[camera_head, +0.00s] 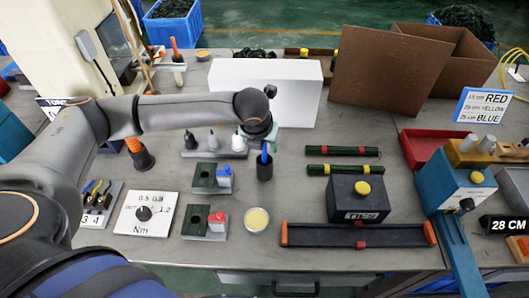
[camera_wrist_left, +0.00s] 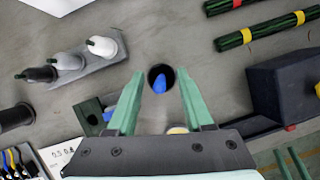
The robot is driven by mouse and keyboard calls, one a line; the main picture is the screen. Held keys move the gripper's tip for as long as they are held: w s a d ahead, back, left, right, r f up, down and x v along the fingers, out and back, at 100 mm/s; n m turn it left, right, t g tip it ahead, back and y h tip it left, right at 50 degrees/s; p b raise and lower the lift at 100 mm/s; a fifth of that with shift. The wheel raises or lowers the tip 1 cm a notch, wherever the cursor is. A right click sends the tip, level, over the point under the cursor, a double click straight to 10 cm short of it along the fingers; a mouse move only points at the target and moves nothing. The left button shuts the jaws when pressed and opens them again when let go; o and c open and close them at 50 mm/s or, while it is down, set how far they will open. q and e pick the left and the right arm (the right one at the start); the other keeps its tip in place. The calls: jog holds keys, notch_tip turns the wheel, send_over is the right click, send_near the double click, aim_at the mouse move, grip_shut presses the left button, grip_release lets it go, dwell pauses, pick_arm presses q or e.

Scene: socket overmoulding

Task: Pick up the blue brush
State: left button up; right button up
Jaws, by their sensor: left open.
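The blue brush (camera_head: 265,150) stands in a small black cup (camera_head: 265,169) near the middle of the workbench, with only its blue upper part showing. My left gripper (camera_head: 264,138) points down just above and behind the cup, and the arm partly hides its fingers. In the left wrist view the two green fingers of my left gripper (camera_wrist_left: 161,80) are open. The blue brush (camera_wrist_left: 160,86) and the cup (camera_wrist_left: 154,69) appear between the fingertips, below them, and nothing is gripped.
Glue-like bottles (camera_head: 238,142) on a grey stand are close left of the cup. Green blocks (camera_head: 205,177) sit left of it, and a round yellow pad (camera_head: 257,219) is in front. Banded green rods (camera_head: 345,169) lie right. A white box (camera_head: 290,85) stands behind.

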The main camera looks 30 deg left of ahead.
pick_arm(q)
jog(key=shift+f, duration=0.2)
jog(key=shift+w, duration=0.1)
grip_shut()
dwell(0.5)
